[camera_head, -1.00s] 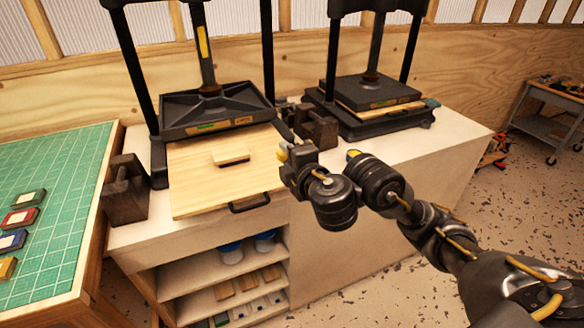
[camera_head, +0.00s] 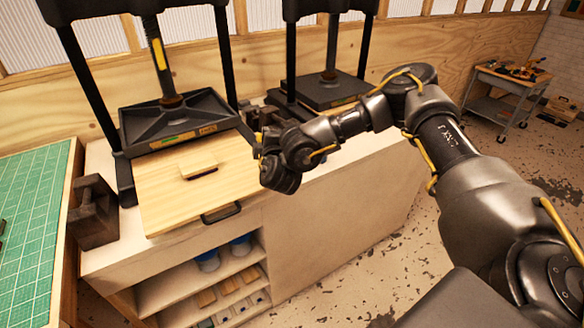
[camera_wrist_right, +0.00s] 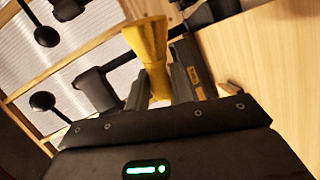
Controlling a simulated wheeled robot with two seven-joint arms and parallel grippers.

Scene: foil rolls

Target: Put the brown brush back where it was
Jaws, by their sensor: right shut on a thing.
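My right gripper shows in the right wrist view (camera_wrist_right: 160,88), shut on a yellow piece (camera_wrist_right: 150,45) that rises between its fingers. I cannot tell whether this piece is part of the brush, and no clearly brown brush shows. In the head view my right wrist is beside the right edge of the pale wooden board (camera_head: 165,210), in front of the black presses; the fingers and held piece are mostly hidden there. A small pale wooden block (camera_head: 198,170) lies on the board. My left gripper is not in view.
The near black press (camera_head: 175,120) stands behind the board, the second press (camera_head: 335,92) to its right. A dark metal block (camera_head: 93,212) is at the bench's left end. A green mat (camera_head: 30,215) lies at far left.

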